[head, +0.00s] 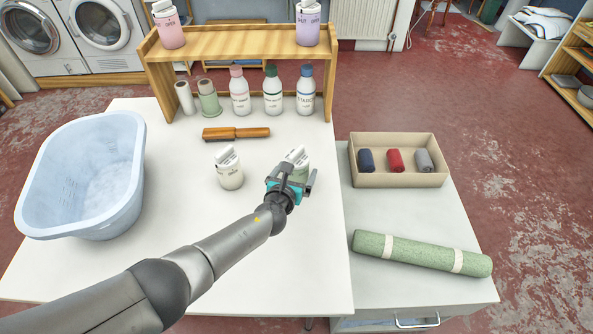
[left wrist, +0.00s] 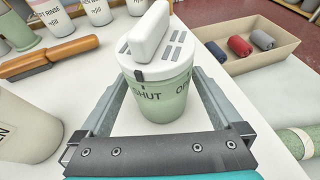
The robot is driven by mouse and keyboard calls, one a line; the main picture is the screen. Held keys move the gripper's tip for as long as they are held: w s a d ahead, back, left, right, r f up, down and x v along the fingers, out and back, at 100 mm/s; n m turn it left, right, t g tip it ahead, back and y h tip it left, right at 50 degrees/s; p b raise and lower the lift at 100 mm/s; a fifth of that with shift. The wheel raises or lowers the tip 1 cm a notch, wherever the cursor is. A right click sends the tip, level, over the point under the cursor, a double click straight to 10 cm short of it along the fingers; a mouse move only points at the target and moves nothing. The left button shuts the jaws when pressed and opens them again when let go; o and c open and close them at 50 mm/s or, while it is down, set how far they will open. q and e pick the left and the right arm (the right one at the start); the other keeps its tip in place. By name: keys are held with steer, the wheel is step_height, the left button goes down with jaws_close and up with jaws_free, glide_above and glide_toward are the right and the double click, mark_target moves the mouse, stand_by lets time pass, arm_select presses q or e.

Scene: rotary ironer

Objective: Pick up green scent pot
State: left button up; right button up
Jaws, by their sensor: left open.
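The green scent pot (left wrist: 162,95) has a pale green body and a white slotted lid with a raised grip, and the words SHUT and part of OPEN show on it. It stands upright on the white table, and in the head view the pot (head: 297,157) is partly hidden behind my left gripper. My left gripper (left wrist: 160,100) is open, with one finger on each side of the pot; I cannot tell whether they touch it. In the head view the left gripper (head: 297,176) reaches in from the near side. My right gripper is not in view.
A cream pot (head: 229,169) stands just left of the gripper. A blue basin (head: 127,190) is at left. A beige box (head: 398,181) and green roll (head: 421,254) are at right.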

mark_target(296, 152)
arm_select(q)
steer(key=c, duration=1.3)
steer(key=shift+o, duration=0.2)
steer(key=shift+r, duration=0.15)
steer(key=shift+r, duration=4.85)
steer(key=shift+f, duration=3.5)
steer(key=shift+f, duration=1.35)
steer(key=shift+f, duration=0.15)
